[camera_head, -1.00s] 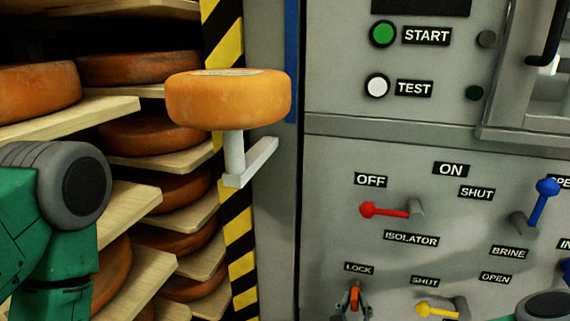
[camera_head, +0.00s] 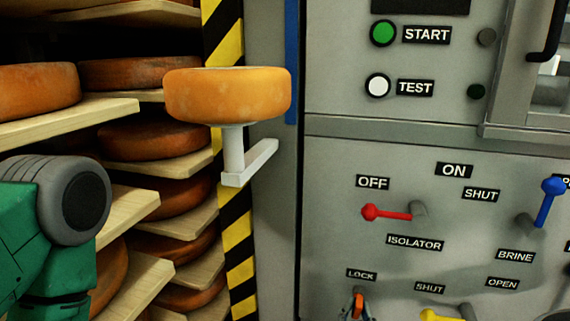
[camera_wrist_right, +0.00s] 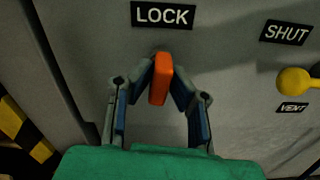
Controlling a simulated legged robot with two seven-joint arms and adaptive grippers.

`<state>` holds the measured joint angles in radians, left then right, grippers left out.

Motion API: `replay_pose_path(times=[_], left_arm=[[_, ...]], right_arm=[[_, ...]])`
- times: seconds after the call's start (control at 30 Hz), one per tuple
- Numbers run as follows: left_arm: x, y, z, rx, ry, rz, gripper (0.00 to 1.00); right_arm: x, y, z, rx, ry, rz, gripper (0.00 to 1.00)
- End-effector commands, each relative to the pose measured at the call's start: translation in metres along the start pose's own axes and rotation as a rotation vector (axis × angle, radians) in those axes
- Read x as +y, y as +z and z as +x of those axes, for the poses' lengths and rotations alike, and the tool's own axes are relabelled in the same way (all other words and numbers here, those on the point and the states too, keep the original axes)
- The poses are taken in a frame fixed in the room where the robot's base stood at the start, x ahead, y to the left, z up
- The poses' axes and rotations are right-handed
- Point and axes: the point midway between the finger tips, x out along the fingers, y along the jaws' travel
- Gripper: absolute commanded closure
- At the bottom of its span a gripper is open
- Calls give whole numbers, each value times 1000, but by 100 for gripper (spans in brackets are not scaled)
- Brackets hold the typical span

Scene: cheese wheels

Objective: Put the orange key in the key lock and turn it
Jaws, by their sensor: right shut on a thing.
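The orange key (camera_head: 358,304) shows at the bottom edge of the head view, just under the LOCK label (camera_head: 361,274). It also shows in the right wrist view (camera_wrist_right: 161,80), standing roughly upright with a slight tilt, below the LOCK label there (camera_wrist_right: 162,15). My right gripper (camera_wrist_right: 162,78) is shut on the key, one finger on each side, close to the grey panel. The key lock's opening is hidden behind the key and fingers, so I cannot tell whether the key is in it. Only my left arm shows at the left; its gripper is out of view.
A red isolator lever (camera_head: 388,213) points left under OFF. A yellow vent lever (camera_head: 440,315) is right of the lock, and a blue brine lever (camera_head: 549,201) further right. A cheese wheel (camera_head: 228,97) sits on a white bracket (camera_head: 250,162); racked cheeses stand left.

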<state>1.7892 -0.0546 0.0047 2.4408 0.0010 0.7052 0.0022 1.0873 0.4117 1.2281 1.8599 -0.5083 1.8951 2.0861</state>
Motion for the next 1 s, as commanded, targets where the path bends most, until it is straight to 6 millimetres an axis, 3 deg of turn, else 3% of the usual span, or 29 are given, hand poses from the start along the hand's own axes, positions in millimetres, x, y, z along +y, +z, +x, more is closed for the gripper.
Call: replay_pose_path(times=[0.03, 0.1, 0.47, 0.57, 0.8, 1.0], left_arm=[[0, 0, 0, 0, 0, 0, 100], [0, 0, 0, 0, 0, 0, 100], [0, 1, 0, 2, 0, 0, 100], [0, 1, -1, 2, 0, 0, 100], [0, 1, 0, 3, 0, 0, 100], [0, 1, 0, 3, 0, 0, 100]], right_arm=[[-1, -4, -1, 8, 0, -3, 79], [-1, -3, -1, 7, 0, -3, 62], [0, -1, -4, 3, 2, -2, 62], [1, -1, -15, 4, 3, -1, 62], [-1, -4, -66, 12, 0, 2, 62], [-1, -4, -92, 10, -1, 0, 62]])
